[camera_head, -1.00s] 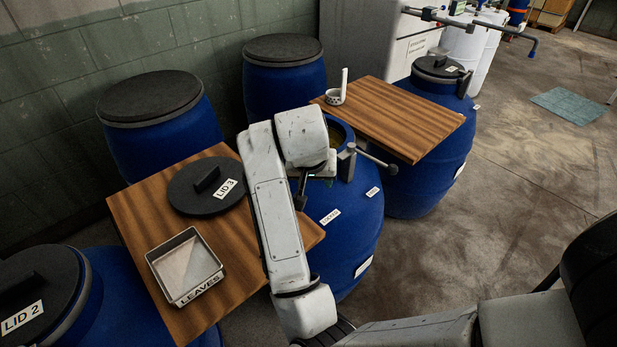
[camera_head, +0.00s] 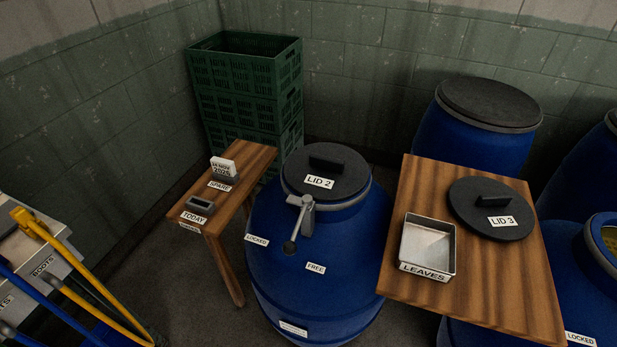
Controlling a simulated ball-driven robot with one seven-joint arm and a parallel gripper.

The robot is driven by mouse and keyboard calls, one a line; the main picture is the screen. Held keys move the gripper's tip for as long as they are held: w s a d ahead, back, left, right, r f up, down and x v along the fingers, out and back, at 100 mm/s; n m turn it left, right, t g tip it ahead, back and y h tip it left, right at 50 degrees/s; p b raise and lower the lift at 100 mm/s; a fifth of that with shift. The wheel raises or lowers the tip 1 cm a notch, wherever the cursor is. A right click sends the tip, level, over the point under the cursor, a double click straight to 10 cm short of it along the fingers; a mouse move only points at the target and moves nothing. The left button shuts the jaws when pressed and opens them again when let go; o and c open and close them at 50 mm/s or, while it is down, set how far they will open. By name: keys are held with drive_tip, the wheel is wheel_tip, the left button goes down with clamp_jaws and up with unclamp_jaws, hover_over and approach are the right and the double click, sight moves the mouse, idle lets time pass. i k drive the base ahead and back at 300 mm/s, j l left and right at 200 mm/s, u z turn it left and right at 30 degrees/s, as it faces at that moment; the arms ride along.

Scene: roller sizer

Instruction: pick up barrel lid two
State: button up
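Barrel lid two (camera_head: 345,160) is a round dark lid with a raised bar handle and a white "LID 2" label. It sits on top of a blue barrel (camera_head: 290,262) in the middle of the head camera view. A grey clamp lever (camera_head: 301,215) is at the front of the barrel's rim. Its knobbed end points down, between the "LOCKED" label on the left and the "FREE" label on the right, closer to "LOCKED". My gripper and arm are not in view.
A wooden board (camera_head: 395,260) right of the barrel holds lid three (camera_head: 470,222) and a "LEAVES" tray (camera_head: 404,238). A small wooden table (camera_head: 243,158) stands left. Green crates (camera_head: 250,100) are stacked behind.

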sight(326, 172)
drive_tip(key=i+l+u, duration=0.1)
drive_tip(key=u, duration=0.35)
drive_tip(key=i+l+u, duration=0.1)
drive_tip(key=u, duration=0.4)
drive_tip(key=l+u, duration=0.3)
drive_tip(key=u, duration=0.15)
drive_tip(key=i, duration=0.05)
